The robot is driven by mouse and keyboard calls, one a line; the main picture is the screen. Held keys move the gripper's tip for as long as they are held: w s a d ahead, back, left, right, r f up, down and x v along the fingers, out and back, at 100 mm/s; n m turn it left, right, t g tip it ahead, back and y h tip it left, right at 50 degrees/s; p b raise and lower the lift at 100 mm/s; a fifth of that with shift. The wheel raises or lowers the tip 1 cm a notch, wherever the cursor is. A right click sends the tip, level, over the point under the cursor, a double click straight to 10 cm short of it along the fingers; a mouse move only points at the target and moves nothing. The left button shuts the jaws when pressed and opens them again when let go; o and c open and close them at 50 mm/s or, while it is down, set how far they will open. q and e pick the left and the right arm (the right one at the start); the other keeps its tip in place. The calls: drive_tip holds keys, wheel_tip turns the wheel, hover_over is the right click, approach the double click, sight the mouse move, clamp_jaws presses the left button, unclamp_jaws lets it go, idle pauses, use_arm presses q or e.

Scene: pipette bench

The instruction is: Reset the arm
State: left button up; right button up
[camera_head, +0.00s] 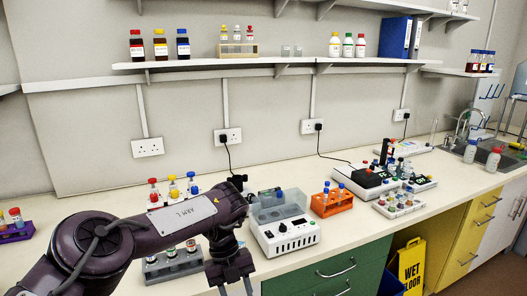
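My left arm (185,214) comes in from the lower left and reaches over the front of the bench. Its wrist hangs down beside the white device. My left gripper (235,291) points down at the bottom edge of the picture, in front of the bench. Its two fingers stand apart with nothing seen between them, and their ends are cut off by the frame. My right arm and gripper are not in view.
A white device with a clear lid (290,236) stands right of my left wrist. A grey vial rack (160,271) lies partly behind my arm. An orange tube rack (331,206) and a black-and-white instrument (368,181) stand farther right. The bench front between racks (350,228) is clear.

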use_arm(q)
drive_tip(key=s+d+f+n+t+h, duration=0.2)
drive_tip(key=s+d+f+n+h, duration=0.25)
drive_tip(key=d+f, duration=0.6)
drive_tip(key=s+d+f+n+t+h, duration=0.1)
drive_tip(key=s+d+f+n+h, duration=0.35)
drive_tip(key=d+f, duration=0.55)
drive_tip(key=s+a+f+n+t+y, duration=0.3)
drive_tip(key=s+a+f+n, duration=0.4)
drive_tip(key=a+f, duration=0.4)
drive_tip(key=s+a+f+n+t+y, duration=0.25)
drive_tip(key=s+a+f+n, duration=0.55)
drive_tip(key=f, duration=0.6)
drive_tip(key=s+a+f+n+g+y, duration=0.2)
drive_tip(key=s+a+f+n+y, duration=0.1)
drive_tip(key=s+a, duration=0.6)
drive_tip(key=s+a+f+n+g+y, duration=0.2)
drive_tip(key=s+a, duration=0.7)
drive_tip(key=s, duration=0.5)
wheel_tip(320, 180, down, 2)
drive_tip(key=shift+a+f+n+y, duration=0.15)
drive_tip(key=shift+f+n+y, duration=0.1)
drive_tip(key=shift+n+y, duration=0.35)
